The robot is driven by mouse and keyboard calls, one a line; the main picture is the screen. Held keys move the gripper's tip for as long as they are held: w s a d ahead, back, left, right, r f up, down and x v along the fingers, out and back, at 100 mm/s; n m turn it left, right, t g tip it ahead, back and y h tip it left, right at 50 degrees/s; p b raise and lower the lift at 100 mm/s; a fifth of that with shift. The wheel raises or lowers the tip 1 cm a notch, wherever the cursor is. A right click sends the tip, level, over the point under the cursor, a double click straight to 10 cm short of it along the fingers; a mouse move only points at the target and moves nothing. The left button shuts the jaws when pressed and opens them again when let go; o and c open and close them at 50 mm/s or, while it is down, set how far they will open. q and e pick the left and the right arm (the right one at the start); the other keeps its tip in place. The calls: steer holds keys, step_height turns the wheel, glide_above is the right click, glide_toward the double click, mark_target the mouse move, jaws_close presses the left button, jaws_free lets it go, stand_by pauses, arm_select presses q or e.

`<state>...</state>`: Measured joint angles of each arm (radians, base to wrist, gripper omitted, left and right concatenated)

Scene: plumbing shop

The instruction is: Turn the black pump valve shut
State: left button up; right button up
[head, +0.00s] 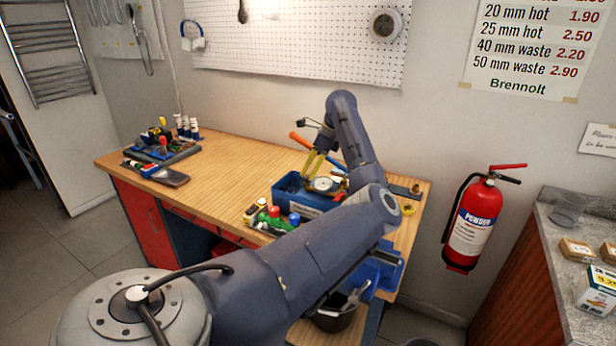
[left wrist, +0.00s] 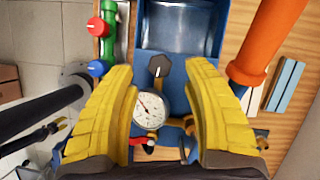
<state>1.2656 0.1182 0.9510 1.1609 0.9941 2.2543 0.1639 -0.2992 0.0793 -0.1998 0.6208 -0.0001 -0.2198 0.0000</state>
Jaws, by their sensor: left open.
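The black pump valve (left wrist: 159,66) is a small dark knob with a pale pointer line on the blue test pump (left wrist: 180,13). In the left wrist view it sits between my left gripper's yellow fingertips (left wrist: 160,70), with a gap on both sides. A round white gauge (left wrist: 151,109) is just below it in the picture. My left gripper (head: 319,166) is open and empty over the pump's blue tank (head: 283,192) in the head view. I cannot make out the valve there, but the gauge (head: 323,184) shows. My right gripper is out of view.
An orange handle (left wrist: 272,40) rises close to the right finger. A green manifold (head: 275,217) with red and blue knobs stands left of the tank. A tray of tools (head: 162,154) is at the bench's far left; the wood between is clear.

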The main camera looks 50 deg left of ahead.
mark_target(308, 176)
arm_select(q)
steer(key=shift+x, duration=1.65)
